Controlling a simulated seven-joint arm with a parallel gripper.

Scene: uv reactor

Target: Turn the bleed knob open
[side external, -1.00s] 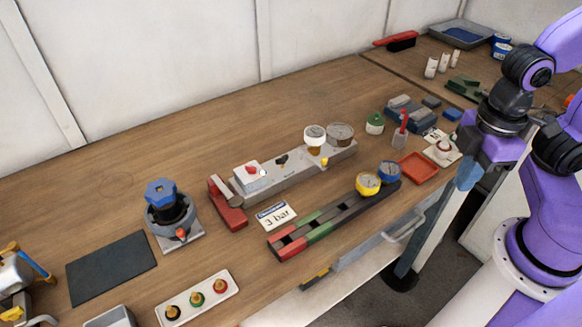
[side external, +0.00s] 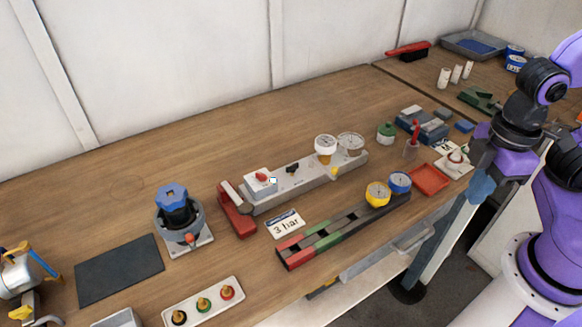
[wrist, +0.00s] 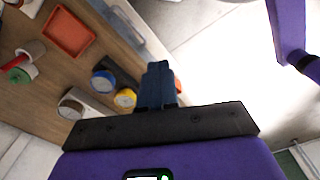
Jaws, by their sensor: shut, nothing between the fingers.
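A long grey manifold block (side external: 312,180) lies mid-bench in the side view. It carries a red knob (side external: 261,177) on a white box, a small black knob (side external: 292,167) and a small yellow knob (side external: 333,171). I cannot tell for certain which is the bleed knob, or its setting. My gripper (side external: 482,188) is at the bench's right front edge, well apart from the manifold. Its blue fingers (wrist: 157,82) are shut and empty in the wrist view.
A black rail with yellow (side external: 377,192) and blue (side external: 399,182) gauges lies before the manifold. A red tray (side external: 429,179) is between it and my gripper. Bare bench lies behind the manifold.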

